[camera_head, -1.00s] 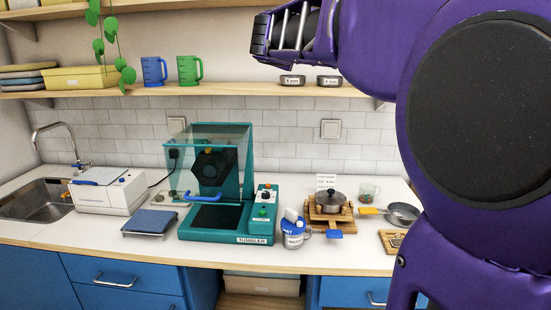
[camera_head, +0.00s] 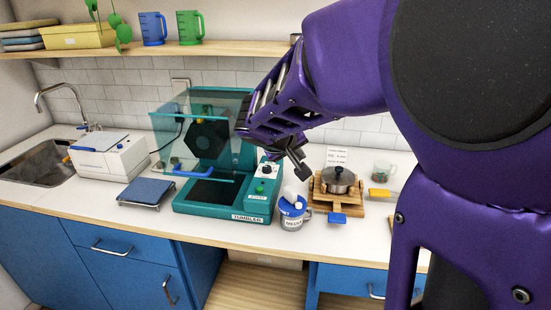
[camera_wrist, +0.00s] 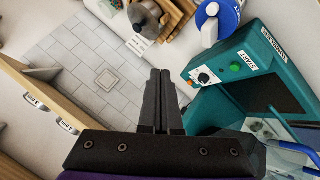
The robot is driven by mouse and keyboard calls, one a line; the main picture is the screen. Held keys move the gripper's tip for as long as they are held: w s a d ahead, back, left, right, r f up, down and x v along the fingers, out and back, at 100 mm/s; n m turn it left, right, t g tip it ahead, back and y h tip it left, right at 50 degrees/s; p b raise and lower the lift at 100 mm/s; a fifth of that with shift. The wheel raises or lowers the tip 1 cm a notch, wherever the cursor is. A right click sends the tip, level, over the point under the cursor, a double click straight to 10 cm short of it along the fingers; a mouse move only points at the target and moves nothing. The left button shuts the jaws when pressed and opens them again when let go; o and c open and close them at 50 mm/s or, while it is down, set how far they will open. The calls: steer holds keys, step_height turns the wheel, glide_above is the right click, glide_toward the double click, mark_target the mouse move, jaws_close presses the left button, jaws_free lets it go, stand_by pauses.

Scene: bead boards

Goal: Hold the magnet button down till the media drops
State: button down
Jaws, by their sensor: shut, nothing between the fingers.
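My gripper (camera_head: 302,172) is shut and empty, pointing down in the air above the counter, between the teal tumbler (camera_head: 225,209) and the lidded pot (camera_head: 339,180). In the wrist view its fingers (camera_wrist: 158,75) lie together.
The pot stands on a wooden stand (camera_head: 318,200) with a blue piece in front. A clear mug (camera_head: 382,171) is behind right. A blue-topped scale (camera_head: 146,191) and a white box (camera_head: 108,158) are left, near the sink. The tumbler's clear cover (camera_head: 195,105) is raised.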

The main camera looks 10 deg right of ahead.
steer(key=shift+s+d+f+m, duration=0.15)
steer(key=shift+s+f, duration=0.1)
steer(key=shift+f, duration=0.3)
steer(key=shift+s+f+m, duration=0.15)
steer(key=shift+s+f, duration=0.1)
steer(key=shift+f, duration=0.25)
steer(key=shift+f, duration=0.1)
steer(key=b, duration=0.4)
glide_above(299, 205)
steer(key=f, duration=0.7)
steer(key=shift+s+a, duration=0.25)
steer(key=shift+s, duration=0.1)
steer(key=shift+f+b, duration=0.8)
steer(key=shift+b, duration=0.35)
steer(key=shift+f, duration=0.15)
steer(key=shift+f+b, duration=0.3)
steer(key=shift+b, duration=0.5)
